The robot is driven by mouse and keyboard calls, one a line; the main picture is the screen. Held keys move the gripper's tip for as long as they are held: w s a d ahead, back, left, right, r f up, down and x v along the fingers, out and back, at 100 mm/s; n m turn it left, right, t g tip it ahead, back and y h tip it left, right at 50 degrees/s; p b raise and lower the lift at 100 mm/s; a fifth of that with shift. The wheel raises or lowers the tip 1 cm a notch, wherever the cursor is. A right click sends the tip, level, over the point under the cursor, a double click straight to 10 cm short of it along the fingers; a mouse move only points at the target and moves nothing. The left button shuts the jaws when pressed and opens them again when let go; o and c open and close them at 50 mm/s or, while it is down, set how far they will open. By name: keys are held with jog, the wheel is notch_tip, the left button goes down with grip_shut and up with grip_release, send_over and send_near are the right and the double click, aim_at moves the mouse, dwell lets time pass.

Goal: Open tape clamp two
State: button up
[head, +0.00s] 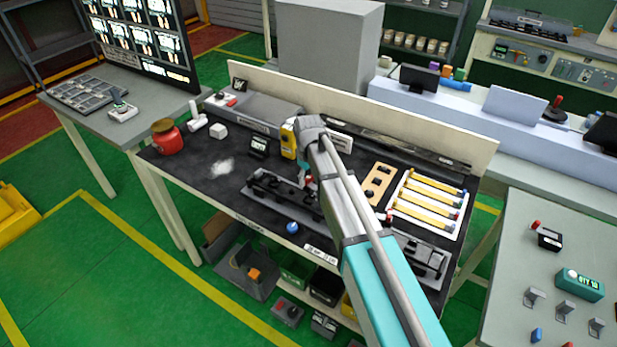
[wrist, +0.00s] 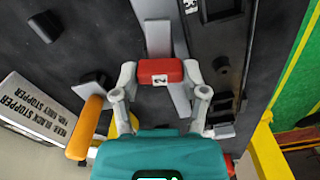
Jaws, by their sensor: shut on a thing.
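Tape clamp two shows in the wrist view as a red handle (wrist: 160,71) marked "2", on a grey metal strip (wrist: 154,35). My gripper (wrist: 161,76) is shut on this red handle, with one finger at each side of it. In the head view my gripper (head: 306,181) is low over the dark fixture (head: 272,190) on the workbench, and my arm comes in from the lower right. The handle is mostly hidden there by my gripper. Whether the clamp is raised or pressed down is not clear.
An orange cylinder (wrist: 84,128) and a stopper label plate (wrist: 38,112) lie close to my gripper's left. A yellow device (head: 288,140) stands behind. A white tray of yellow strips (head: 407,216) is to the right. A red jar (head: 168,138) stands at the bench's left end.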

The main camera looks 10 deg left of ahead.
dwell(0.4)
jog(key=o, duration=1.2)
jog(key=shift+c, duration=0.2)
jog(key=shift+m, duration=0.3)
